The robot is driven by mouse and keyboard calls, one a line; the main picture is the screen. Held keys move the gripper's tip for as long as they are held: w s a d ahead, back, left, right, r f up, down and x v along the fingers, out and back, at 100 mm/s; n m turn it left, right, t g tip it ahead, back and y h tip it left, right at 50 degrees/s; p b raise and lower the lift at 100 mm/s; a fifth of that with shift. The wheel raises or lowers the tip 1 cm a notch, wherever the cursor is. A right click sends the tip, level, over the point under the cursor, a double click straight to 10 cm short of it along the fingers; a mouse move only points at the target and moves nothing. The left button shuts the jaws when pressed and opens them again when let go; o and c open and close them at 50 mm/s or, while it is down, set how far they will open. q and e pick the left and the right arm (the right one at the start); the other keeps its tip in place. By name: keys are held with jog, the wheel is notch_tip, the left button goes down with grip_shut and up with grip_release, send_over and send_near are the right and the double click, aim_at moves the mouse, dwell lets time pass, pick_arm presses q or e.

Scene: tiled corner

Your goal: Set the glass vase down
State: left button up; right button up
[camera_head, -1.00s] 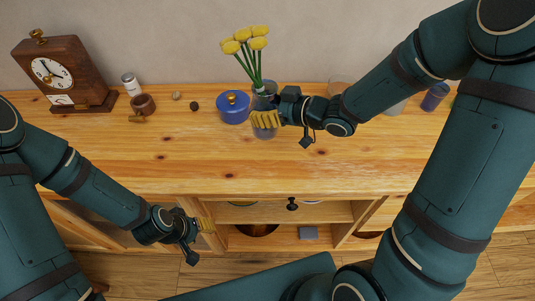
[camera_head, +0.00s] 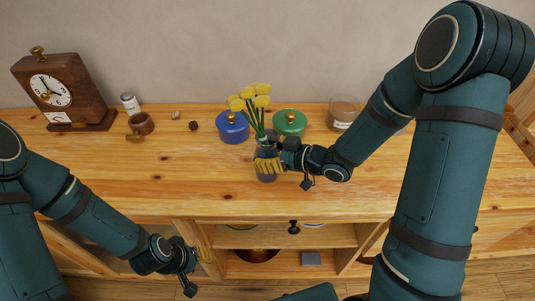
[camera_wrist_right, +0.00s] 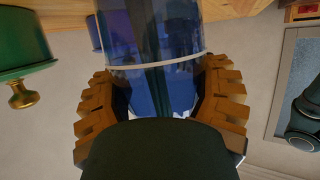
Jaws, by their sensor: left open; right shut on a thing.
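The clear glass vase (camera_head: 267,173) holds several yellow flowers (camera_head: 251,97) and stands upright over the wooden sideboard top (camera_head: 130,175), in front of the lidded pots. My right gripper (camera_head: 268,164) is shut around the vase's body from the right. In the right wrist view, the vase (camera_wrist_right: 152,85) fills the middle between the two brown ridged fingers. Its base is out of that view, and I cannot tell whether it touches the wood. My left gripper (camera_head: 206,254) is open and empty, low in front of the sideboard's shelves.
A blue lidded pot (camera_head: 232,127) and a green lidded pot (camera_head: 290,123) stand close behind the vase. A glass jar (camera_head: 343,114) is to their right. A clock (camera_head: 60,92), a white-capped jar (camera_head: 130,104) and a brown cup (camera_head: 142,124) stand left. The left-centre top is clear.

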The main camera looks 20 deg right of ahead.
jog(key=shift+r, duration=0.15)
jog(key=shift+f, duration=0.25)
jog(key=o, duration=1.4)
jog(key=shift+r, duration=0.1)
jog(key=shift+c, duration=0.2)
jog(key=shift+s+r, duration=0.1)
jog(key=shift+r, duration=0.15)
jog(key=p+v, duration=0.2)
jog(key=v, duration=1)
jog(key=shift+f, duration=0.2)
